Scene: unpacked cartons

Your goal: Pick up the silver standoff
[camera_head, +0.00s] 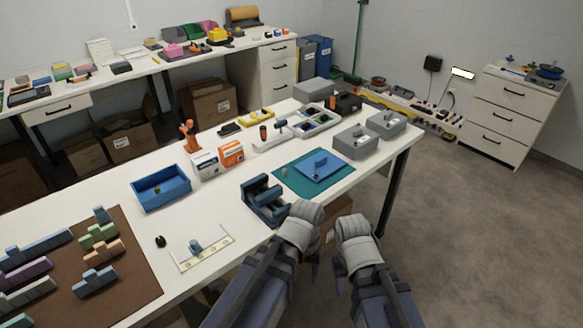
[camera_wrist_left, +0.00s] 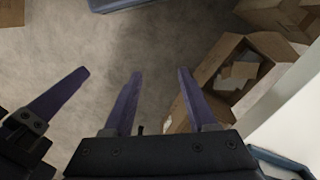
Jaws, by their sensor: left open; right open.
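A small grey, silvery piece, likely the silver standoff (camera_head: 284,171), stands on the teal mat (camera_head: 287,184) left of a blue plate (camera_head: 320,166) in the head view. It is too small to see in detail. My left gripper (camera_wrist_left: 161,74) is open and empty in the left wrist view, its two purple fingers apart over the floor. One finger of my right gripper (camera_wrist_left: 62,95) shows at the left of that view; it is open. In the head view both grippers are low at the table's front edge, mostly hidden by my wrists, well away from the piece.
A dark blue vise-like fixture (camera_head: 265,200) stands at the table's front edge, left of the mat. A blue tray (camera_head: 162,205) and white and orange boxes are to the left. An open carton (camera_wrist_left: 239,57) is below the table.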

